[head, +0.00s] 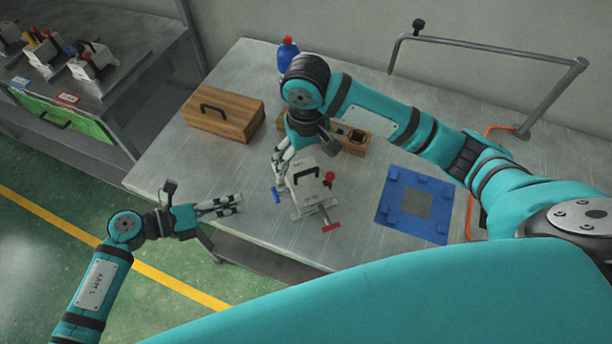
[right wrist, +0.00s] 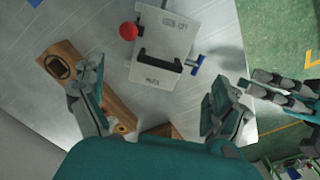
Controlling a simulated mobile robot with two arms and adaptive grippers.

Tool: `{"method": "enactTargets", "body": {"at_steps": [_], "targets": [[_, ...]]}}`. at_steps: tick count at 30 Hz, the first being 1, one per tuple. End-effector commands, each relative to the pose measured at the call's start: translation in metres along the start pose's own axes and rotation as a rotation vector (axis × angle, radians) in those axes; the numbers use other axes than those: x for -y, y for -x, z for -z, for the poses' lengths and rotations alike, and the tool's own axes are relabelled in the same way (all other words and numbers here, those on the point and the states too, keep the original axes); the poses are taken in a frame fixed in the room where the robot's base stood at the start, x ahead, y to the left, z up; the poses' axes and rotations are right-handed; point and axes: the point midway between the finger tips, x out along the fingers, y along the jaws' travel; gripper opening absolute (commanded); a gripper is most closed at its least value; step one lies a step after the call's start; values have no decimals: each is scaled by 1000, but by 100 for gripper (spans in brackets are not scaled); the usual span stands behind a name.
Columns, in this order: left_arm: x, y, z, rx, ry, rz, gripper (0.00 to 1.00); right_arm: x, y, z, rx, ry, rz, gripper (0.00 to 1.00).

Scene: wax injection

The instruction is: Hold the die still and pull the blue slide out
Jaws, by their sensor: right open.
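The die (head: 309,185) is a grey-white block on the table with a black top handle, a red knob and a red T-handle on its near side. The blue slide (head: 276,195) sticks out of its left side; in the right wrist view the slide (right wrist: 197,65) shows as a blue T-shaped pull beside the die (right wrist: 160,48). My right gripper (head: 285,160) is at the far side of the die, open, with its fingers apart and nothing between them. My left gripper (head: 238,204) is left of the slide, clear of it, with a gap between its empty fingers.
A wooden box (head: 224,115) and a blue bottle (head: 288,55) stand at the back. A wooden block (head: 352,138) lies behind the die. A blue fixture plate (head: 416,205) lies to the right. A side bench (head: 120,75) holds other dies. Bare table lies around the die.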

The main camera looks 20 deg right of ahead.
Motion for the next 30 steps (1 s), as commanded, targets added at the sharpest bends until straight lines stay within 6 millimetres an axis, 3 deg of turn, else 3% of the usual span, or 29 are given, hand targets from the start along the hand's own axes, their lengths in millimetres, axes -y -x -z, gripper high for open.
{"method": "enactTargets", "body": {"at_steps": [6,12,18,26,30], "targets": [[0,0,0,0,0,0,38,0,-44,-1,4,-1,-1,100],[0,0,0,0,0,0,38,0,-73,0,2,-2,0,100],[0,0,0,0,0,0,38,0,-85,0,0,-1,1,100],[0,0,0,0,0,0,38,0,-86,0,0,0,1,100],[0,0,0,0,0,0,38,0,-86,0,0,0,1,84]]}}
